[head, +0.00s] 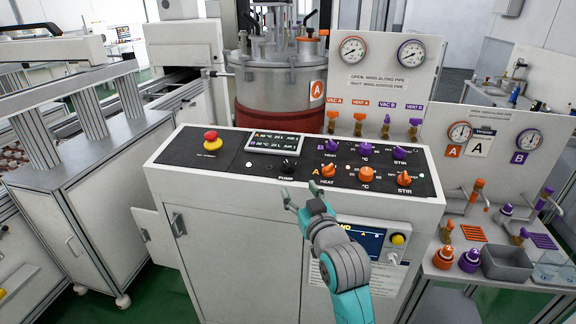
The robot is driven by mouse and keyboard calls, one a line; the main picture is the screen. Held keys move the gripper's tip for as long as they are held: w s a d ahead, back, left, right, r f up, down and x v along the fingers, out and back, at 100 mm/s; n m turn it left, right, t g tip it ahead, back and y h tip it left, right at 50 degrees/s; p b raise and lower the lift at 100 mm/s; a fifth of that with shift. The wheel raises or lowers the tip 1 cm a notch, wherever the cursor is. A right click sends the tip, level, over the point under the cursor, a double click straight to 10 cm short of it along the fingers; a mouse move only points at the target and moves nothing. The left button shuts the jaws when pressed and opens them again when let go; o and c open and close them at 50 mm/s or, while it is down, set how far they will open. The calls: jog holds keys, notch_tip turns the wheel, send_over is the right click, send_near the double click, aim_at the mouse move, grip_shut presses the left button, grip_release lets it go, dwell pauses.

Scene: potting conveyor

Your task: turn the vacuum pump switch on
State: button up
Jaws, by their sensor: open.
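The pump switch (289,165) is a small black knob labelled PUMP, on the dark panel of the white control console (240,215). It sits below the small display, left of the coloured knobs. Its exact setting is too small to tell. My gripper (299,191) is open and empty, in front of the console's top front edge, a little below and right of the pump switch in the picture. It appears apart from the switch; its exact depth is hard to judge.
A red emergency button (211,139) is on the panel's left. Orange knobs (366,174) and purple knobs (365,149) are close right of the pump switch. A metal vessel (280,80) stands behind. A gauge board (382,75) stands behind right. A grey bin (507,262) is on the right bench.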

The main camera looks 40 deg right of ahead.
aim_at(290, 168)
jog(key=shift+w+d+r, duration=0.15)
jog(key=shift+d+r, duration=0.15)
jog(key=shift+r, duration=0.2)
jog(key=shift+w+d+r, duration=0.15)
jog(key=shift+w+d, duration=0.15)
jog(key=shift+w, duration=0.2)
jog(key=x, duration=0.9)
jog(key=shift+w+d, duration=0.15)
jog(key=shift+w, duration=0.25)
grip_shut()
